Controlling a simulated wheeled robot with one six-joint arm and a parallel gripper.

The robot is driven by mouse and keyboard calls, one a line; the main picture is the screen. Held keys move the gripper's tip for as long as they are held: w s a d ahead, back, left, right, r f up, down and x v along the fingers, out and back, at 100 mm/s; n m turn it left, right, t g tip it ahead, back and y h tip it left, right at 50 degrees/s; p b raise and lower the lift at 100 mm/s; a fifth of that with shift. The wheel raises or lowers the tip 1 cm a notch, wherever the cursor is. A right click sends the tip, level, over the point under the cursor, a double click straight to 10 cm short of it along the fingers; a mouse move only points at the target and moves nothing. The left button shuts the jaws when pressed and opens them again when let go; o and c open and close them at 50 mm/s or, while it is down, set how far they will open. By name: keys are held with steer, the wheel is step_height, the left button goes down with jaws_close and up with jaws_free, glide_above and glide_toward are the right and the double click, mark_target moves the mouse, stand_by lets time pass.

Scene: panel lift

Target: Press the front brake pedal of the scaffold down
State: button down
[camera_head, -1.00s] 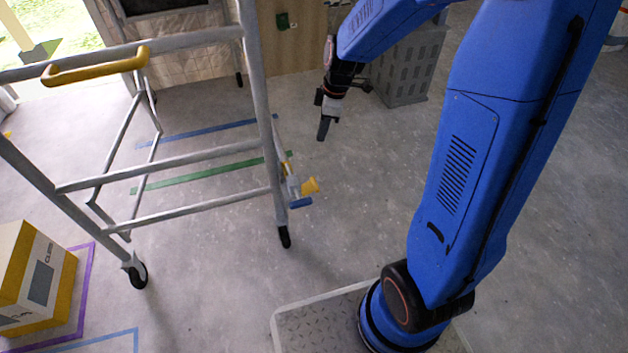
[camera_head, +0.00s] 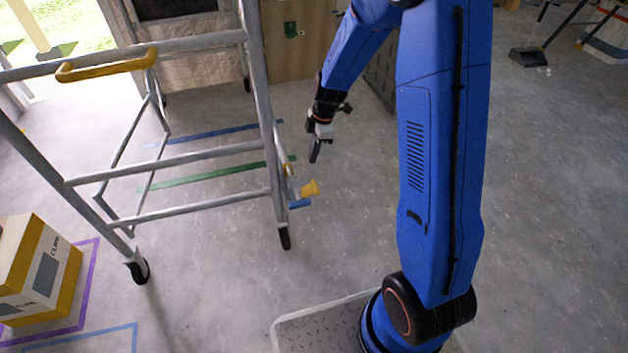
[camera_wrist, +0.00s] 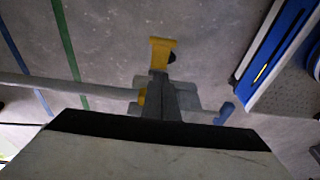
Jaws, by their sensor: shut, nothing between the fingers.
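The scaffold (camera_head: 262,100) is a grey tubular frame on black wheels at the left in the head view. A yellow pedal (camera_head: 309,188) sticks out low on its right leg, just above the wheel, with a blue piece (camera_head: 299,203) beside it. In the wrist view the yellow pedal (camera_wrist: 161,50) lies beyond the fingertips, and the blue piece (camera_wrist: 224,113) is to the right. My gripper (camera_head: 314,152) is shut and empty, pointing down above the pedal and apart from it in the head view. I cannot tell which pedal is the front one.
A yellow-and-white box (camera_head: 38,270) stands on the floor at the left. Blue and green tape strips (camera_head: 200,178) run under the scaffold. A grey slatted crate (camera_head: 382,75) is partly hidden behind my arm. A dustpan (camera_head: 527,57) lies at the back right.

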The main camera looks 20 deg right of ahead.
glide_above(312, 187)
steer(key=a, duration=0.1)
steer(key=f, duration=0.9)
steer(key=shift+s+a+f, duration=0.1)
steer(key=shift+s+a, duration=0.1)
steer(key=f, duration=0.1)
steer(key=d+f, duration=0.1)
steer(key=f, duration=0.1)
steer(key=shift+d, duration=0.25)
steer(key=shift+d+f, duration=0.3)
steer(key=shift+f, duration=0.2)
steer(key=shift+w+d, duration=0.1)
steer(key=shift+w, duration=0.05)
